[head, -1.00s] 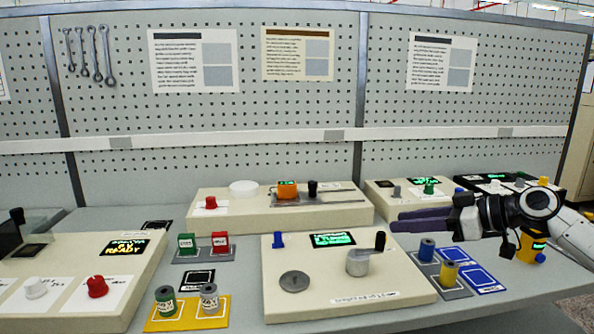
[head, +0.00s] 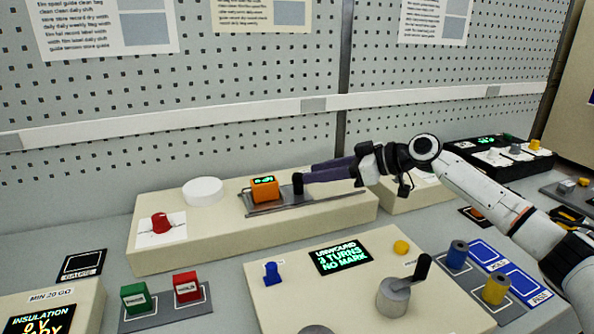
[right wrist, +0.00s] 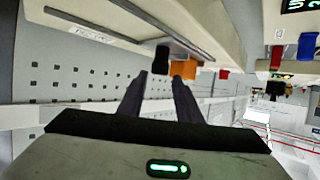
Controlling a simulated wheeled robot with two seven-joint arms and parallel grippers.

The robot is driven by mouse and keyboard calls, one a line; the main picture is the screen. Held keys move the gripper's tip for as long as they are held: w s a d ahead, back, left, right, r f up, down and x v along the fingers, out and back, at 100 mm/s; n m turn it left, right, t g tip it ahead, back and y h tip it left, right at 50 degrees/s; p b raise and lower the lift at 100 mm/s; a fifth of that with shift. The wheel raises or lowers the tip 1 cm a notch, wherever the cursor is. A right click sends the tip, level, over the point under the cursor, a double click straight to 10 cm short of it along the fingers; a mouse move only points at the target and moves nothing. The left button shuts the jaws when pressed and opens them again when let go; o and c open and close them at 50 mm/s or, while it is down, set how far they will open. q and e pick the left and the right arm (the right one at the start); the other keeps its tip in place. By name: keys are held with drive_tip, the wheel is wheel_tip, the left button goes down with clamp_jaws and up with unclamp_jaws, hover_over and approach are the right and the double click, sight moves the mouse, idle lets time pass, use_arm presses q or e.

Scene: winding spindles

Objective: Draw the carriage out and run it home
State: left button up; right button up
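The carriage is an orange block (head: 265,190) with a small lit display, sitting on a metal rail (head: 325,198) on a long cream console. A black upright knob (head: 298,183) stands just right of it. My right gripper (head: 308,175) reaches in from the right, its dark fingertips at the knob. In the right wrist view my fingers (right wrist: 160,76) are apart and empty. The black knob (right wrist: 162,58) lies just beyond the tips, with the orange block (right wrist: 185,72) beside it. I cannot tell whether the fingers touch the knob. My left gripper is out of view.
The console (head: 150,262) also carries a red knob (head: 161,222) and a white disc (head: 203,191). In front is a panel with a display (head: 342,257) reading "UNWOUND 3 TURNS NO MARK" and a crank (head: 400,290). A pegboard wall (head: 230,100) stands behind.

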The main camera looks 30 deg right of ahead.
sight(298, 175)
drive_tip(key=p+x, duration=0.1)
drive_tip(key=x, duration=0.5)
drive_tip(key=shift+r, duration=0.1)
clamp_jaws()
